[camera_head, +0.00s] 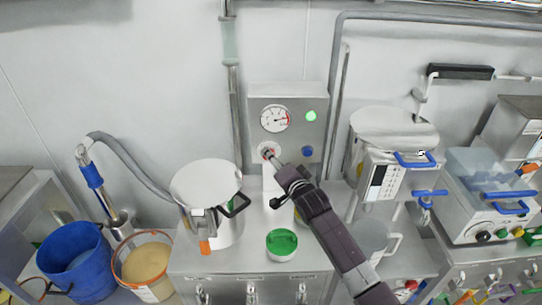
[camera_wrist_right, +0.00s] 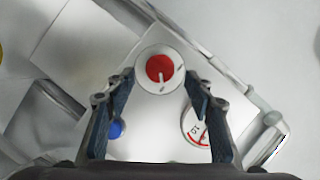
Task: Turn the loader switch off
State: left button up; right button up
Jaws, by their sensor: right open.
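The loader switch is a red round knob on a white dial (camera_head: 268,151), low on the left of the grey wall panel (camera_head: 318,88). In the right wrist view, the red knob (camera_wrist_right: 160,68) has a white line pointing down, and small marks sit around its dial. My right gripper (camera_head: 276,161) reaches up to the dial from the lower right and partly covers it. In the wrist view its open fingers (camera_wrist_right: 160,80) stand left and right of the knob, with gaps showing and nothing between them held. My left gripper is not in view.
The panel also has a gauge (camera_head: 274,119), a lit green lamp (camera_head: 311,116) and a blue button (camera_head: 307,151). Below are a lidded steel pot (camera_head: 207,185) and a green-topped bowl (camera_head: 282,243). A steel machine with blue handles (camera_head: 385,175) stands right.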

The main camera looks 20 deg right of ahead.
jog(key=shift+x, duration=2.05)
jog(key=shift+f, duration=0.1)
jog(key=shift+c, duration=0.7)
jog(key=c, duration=1)
